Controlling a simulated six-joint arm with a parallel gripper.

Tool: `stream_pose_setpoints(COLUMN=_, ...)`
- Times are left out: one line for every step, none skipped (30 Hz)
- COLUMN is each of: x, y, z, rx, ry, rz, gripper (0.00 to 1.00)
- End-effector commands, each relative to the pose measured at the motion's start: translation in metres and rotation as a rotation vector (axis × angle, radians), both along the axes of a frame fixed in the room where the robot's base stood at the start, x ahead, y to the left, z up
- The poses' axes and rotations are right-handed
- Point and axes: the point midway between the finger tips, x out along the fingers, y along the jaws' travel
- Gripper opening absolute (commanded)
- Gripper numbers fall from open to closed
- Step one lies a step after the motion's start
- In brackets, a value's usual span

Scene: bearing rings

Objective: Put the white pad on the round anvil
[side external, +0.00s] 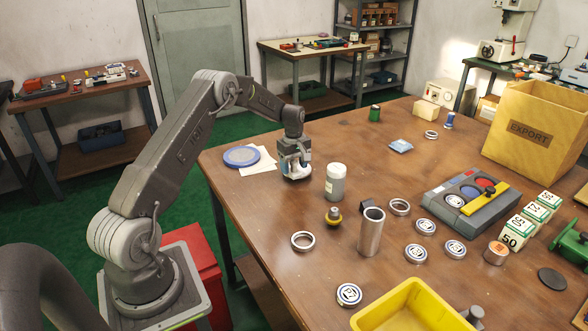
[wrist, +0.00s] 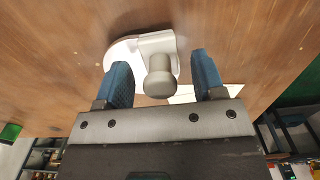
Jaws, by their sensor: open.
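My gripper (side external: 294,170) is low over the far left part of the table. In the wrist view its blue fingers (wrist: 165,82) are open. A pale piece with a flat rounded plate (wrist: 120,52) and a block lies ahead of them. A grey round knob (wrist: 160,82) on it shows between the fingers, with a gap on each side. In the side view my gripper mostly hides this piece. I cannot tell for certain whether it is the white pad or the anvil.
A blue disc (side external: 241,156) and white sheets (side external: 259,161) lie left of my gripper. A grey jar with a white lid (side external: 335,182) stands close on its right. Metal rings, a steel tube (side external: 371,232), a grey tray (side external: 430,204) and a yellow bin (side external: 372,316) are farther right and nearer.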

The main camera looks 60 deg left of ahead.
Motion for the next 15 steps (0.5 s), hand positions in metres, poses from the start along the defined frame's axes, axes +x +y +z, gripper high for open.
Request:
stream_pose_setpoints(x=0.001, y=0.001, z=0.011, rx=0.003, ry=-0.004, rz=0.0, gripper=0.63)
stream_pose_setpoints(x=0.001, y=0.0, z=0.017, rx=0.003, ry=-0.004, rz=0.0, gripper=0.63)
stream_pose_setpoints(x=0.001, y=0.0, z=0.025, rx=0.003, ry=-0.005, rz=0.0, gripper=0.63)
stream_pose_setpoints(x=0.001, y=0.001, z=0.032, rx=0.003, ry=-0.005, rz=0.0, gripper=0.63)
stream_pose_setpoints(x=0.001, y=0.001, z=0.039, rx=0.003, ry=-0.005, rz=0.0, gripper=0.63)
stream_pose_setpoints(x=0.001, y=0.0, z=0.047, rx=0.003, ry=-0.005, rz=0.0, gripper=0.63)
stream_pose_setpoints(x=0.0, y=0.0, z=0.054, rx=0.003, ry=-0.004, rz=0.0, gripper=0.63)
stream_pose_setpoints(x=0.001, y=0.0, z=0.06, rx=0.003, ry=-0.005, rz=0.0, gripper=0.63)
stream_pose_setpoints(x=0.0, y=0.0, z=0.068, rx=0.002, ry=-0.003, rz=0.0, gripper=0.63)
stream_pose_setpoints(x=0.0, y=0.0, z=0.073, rx=0.003, ry=-0.004, rz=0.0, gripper=0.63)
stream_pose_setpoints(x=0.0, y=0.0, z=0.079, rx=0.002, ry=-0.004, rz=0.0, gripper=0.63)
stream_pose_setpoints(x=0.0, y=0.0, z=0.085, rx=0.002, ry=-0.003, rz=0.0, gripper=0.63)
stream_pose_setpoints(x=0.001, y=0.0, z=0.089, rx=0.002, ry=-0.003, rz=0.0, gripper=0.63)
stream_pose_setpoints(x=0.0, y=0.0, z=0.093, rx=0.002, ry=-0.002, rz=0.0, gripper=0.63)
stream_pose_setpoints(x=0.0, y=0.0, z=0.097, rx=0.001, ry=-0.002, rz=0.0, gripper=0.63)
